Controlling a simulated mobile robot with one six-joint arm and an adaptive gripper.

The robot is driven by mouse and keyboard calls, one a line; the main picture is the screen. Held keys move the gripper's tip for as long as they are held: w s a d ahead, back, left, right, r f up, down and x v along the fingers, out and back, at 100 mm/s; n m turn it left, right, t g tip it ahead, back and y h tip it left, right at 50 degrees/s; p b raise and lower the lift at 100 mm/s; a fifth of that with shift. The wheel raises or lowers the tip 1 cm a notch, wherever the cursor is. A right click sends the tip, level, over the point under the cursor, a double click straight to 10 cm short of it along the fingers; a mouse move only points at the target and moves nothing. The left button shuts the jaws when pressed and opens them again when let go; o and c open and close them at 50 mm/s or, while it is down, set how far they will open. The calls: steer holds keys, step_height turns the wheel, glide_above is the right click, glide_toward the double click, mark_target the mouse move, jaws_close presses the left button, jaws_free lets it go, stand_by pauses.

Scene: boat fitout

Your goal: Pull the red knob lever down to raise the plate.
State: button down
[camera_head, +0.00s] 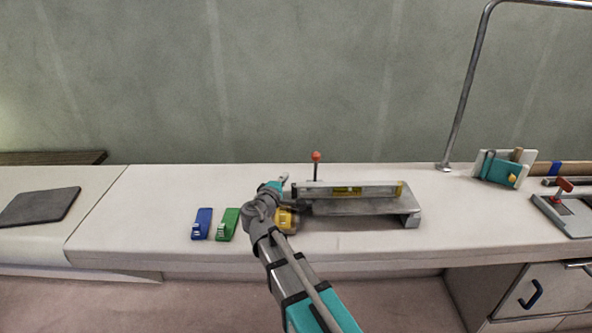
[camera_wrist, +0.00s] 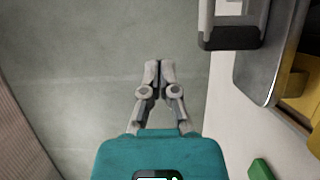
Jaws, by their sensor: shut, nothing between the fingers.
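The red knob lever (camera_head: 316,156) stands upright in the head view, its thin rod running down behind a spirit level. The grey plate (camera_head: 360,208) sits low over the bench, with the yellow-vialed level (camera_head: 347,190) along its back. My gripper (camera_head: 284,178) is left of the lever and the plate's left end, apart from the knob. In the wrist view my gripper (camera_wrist: 160,65) is shut and empty, its fingertips together against the wall behind. The red knob does not show there. A metal edge (camera_wrist: 270,50), probably the plate's, is at the right.
A blue clamp-like tool (camera_head: 202,224) and a green one (camera_head: 228,225) lie left of my arm. A yellow object (camera_head: 287,219) is partly behind my arm. A metal rail (camera_head: 463,90) rises at the right.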

mark_target(315, 169)
steer(key=s+d+x, duration=0.1)
steer(key=d+x, duration=0.1)
steer(key=x, duration=1)
steer(key=shift+w+d, duration=0.2)
steer(key=shift+d, duration=0.25)
steer(key=shift+a+r, duration=0.1)
steer(key=shift+a, duration=0.05)
